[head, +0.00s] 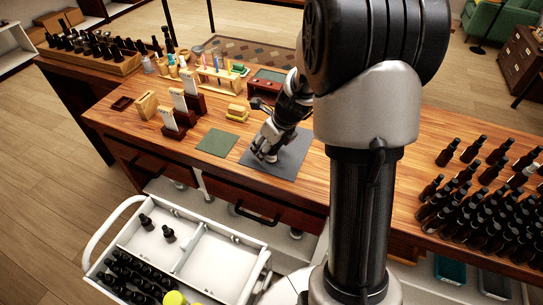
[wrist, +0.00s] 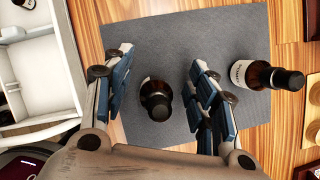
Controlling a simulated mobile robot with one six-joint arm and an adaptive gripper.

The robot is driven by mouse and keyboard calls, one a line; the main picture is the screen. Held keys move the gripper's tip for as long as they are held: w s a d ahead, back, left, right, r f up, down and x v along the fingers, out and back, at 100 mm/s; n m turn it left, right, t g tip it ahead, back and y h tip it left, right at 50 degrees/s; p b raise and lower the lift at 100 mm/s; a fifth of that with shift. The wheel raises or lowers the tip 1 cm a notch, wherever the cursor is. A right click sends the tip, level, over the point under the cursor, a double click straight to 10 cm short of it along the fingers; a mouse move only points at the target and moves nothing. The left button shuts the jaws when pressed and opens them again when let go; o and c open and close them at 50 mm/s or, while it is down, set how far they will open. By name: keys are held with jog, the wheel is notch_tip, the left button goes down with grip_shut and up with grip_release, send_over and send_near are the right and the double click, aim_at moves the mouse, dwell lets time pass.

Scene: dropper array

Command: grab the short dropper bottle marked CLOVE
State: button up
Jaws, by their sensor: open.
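My gripper (head: 268,150) is low over a dark grey mat (head: 293,155) on the wooden bench. In the wrist view my gripper (wrist: 160,65) is open, with blue-padded fingers on either side of a short dark bottle (wrist: 155,100) with a black cap. A gap shows on both sides of that bottle. Only a sliver of its pale label shows, and I cannot read it. A second brown dropper bottle (wrist: 262,75) is on the mat to the right, outside the fingers. Its white label has small print that I cannot read surely. My gripper hides both bottles in the head view.
A green mat (head: 217,142) and card holders (head: 172,122) are left of the dark mat. Many dark bottles (head: 470,205) crowd the right of the bench. A white cart (head: 205,255) with several bottles stands in front. Wooden items (wrist: 312,125) edge the right of the wrist view.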

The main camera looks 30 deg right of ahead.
jog(key=shift+f, duration=0.1)
jog(key=shift+c, duration=0.3)
jog(key=c, duration=1.1)
